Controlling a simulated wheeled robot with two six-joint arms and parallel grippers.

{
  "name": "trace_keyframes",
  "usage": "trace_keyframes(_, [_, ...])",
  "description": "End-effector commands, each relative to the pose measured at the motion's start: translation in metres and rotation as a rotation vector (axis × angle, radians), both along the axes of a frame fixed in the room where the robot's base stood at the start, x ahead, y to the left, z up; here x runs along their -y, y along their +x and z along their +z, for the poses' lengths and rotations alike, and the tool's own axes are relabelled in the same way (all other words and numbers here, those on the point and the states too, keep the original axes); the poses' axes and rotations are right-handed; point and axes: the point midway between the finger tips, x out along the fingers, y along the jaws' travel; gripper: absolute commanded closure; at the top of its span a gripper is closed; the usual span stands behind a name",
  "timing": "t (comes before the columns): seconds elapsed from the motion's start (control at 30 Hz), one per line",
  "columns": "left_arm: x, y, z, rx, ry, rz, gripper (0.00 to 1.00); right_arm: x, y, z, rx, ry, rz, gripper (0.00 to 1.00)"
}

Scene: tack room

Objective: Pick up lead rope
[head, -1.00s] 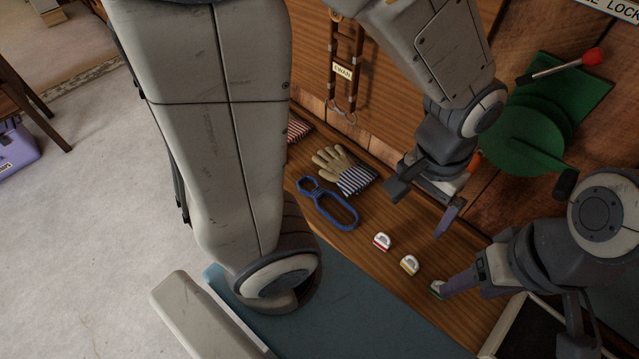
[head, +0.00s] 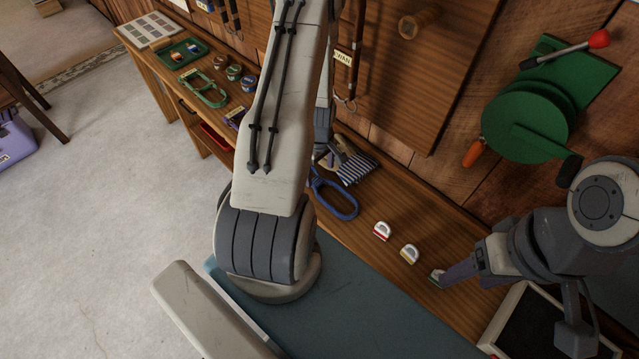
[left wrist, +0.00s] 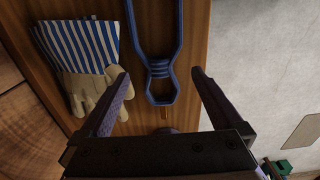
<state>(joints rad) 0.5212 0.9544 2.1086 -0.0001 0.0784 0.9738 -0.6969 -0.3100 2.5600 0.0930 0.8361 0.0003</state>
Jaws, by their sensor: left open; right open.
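A blue looped lead rope (head: 335,200) lies on the wooden bench, partly hidden in the head view by my left arm. In the left wrist view the blue rope (left wrist: 160,72) runs lengthwise, with its wrapped middle and small end loop between my open left fingers (left wrist: 159,74). I cannot tell how far above it they are. In the head view my left gripper (head: 324,154) is mostly hidden near the rope's far end. A green looped rope (head: 204,90) lies further left.
A beige glove with a striped cuff (head: 357,168) lies right beside the blue rope. Several tins (head: 234,72) and a green tray (head: 182,53) stand at the far left. A green reel (head: 530,125) hangs on the wall.

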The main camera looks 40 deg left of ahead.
Motion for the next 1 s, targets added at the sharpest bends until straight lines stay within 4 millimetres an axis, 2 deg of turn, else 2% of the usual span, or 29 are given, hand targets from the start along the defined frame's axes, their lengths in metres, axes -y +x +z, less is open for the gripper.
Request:
trace_keyframes(0.27, [0.000,0.000,-0.018,-0.003,-0.002,-0.002,0.00,0.000,0.000,0.008,0.000,0.000,0.000,0.38])
trace_keyframes(0.4, [-0.003,0.001,-0.037,-0.003,-0.002,-0.003,0.00,0.000,0.000,0.014,0.000,0.000,-0.001,0.38])
trace_keyframes(0.5, [-0.003,0.001,-0.055,-0.002,-0.001,-0.003,0.00,0.000,0.000,0.004,0.000,0.000,-0.001,0.38])
trace_keyframes(0.83, [-0.003,0.002,-0.060,0.001,0.000,-0.002,0.00,0.000,0.000,0.003,0.000,0.000,0.000,0.38])
trace_keyframes(0.87, [-0.003,0.002,-0.060,0.001,0.000,-0.002,0.04,0.000,0.000,0.003,0.000,0.000,0.000,0.38])
trace_keyframes(1.0, [-0.003,0.002,-0.060,0.000,0.000,-0.003,0.57,0.000,0.000,0.003,0.000,0.000,0.000,0.38])
